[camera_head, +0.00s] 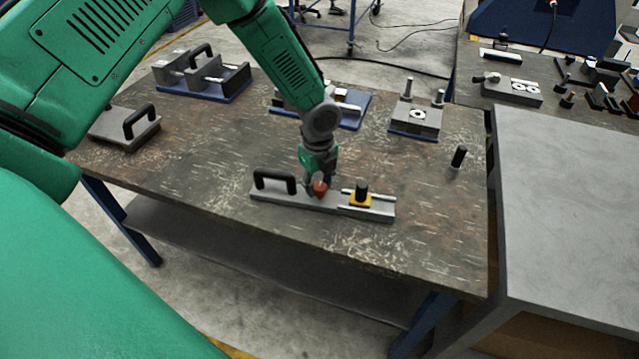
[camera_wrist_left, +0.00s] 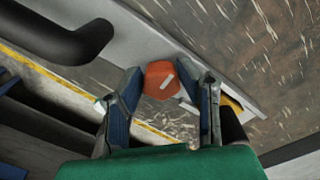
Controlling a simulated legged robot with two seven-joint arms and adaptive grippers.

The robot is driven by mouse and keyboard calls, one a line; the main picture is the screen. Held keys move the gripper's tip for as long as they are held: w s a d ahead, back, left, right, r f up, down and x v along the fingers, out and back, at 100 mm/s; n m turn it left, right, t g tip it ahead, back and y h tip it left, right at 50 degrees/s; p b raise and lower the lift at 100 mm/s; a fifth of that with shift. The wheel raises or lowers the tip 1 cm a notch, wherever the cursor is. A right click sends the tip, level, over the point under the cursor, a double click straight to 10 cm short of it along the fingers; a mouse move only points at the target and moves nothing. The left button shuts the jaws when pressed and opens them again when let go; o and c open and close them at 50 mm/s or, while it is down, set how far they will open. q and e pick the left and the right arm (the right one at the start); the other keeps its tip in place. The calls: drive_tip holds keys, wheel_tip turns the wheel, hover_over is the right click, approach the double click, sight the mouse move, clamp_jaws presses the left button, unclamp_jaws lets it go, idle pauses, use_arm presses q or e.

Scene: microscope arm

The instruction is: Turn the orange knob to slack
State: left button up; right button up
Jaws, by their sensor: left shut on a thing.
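The orange knob (camera_head: 320,187) sits on a grey metal rail fixture (camera_head: 328,208) near the table's front edge. My left gripper (camera_head: 317,180) points down over the knob from above and hides part of it. In the left wrist view the orange knob (camera_wrist_left: 160,80) shows a pale line on its face and lies between the two fingertips of my left gripper (camera_wrist_left: 162,84). The gripper is shut on the knob. My right gripper is not in view.
The fixture has a black handle (camera_head: 274,181) left of the knob and a yellow slider with a black knob (camera_head: 361,195) to the right. Other fixtures stand behind, including a grey block with pins (camera_head: 416,118). A black peg (camera_head: 458,157) stands at right.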

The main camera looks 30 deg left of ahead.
sight(318, 184)
use_arm(q)
drive_tip(key=shift+a, duration=0.1)
idle(0.8)
drive_tip(key=o, duration=1.1)
drive_tip(key=shift+o, duration=0.2)
drive_tip(key=shift+r, duration=0.15)
wheel_tip(318, 184, up, 12)
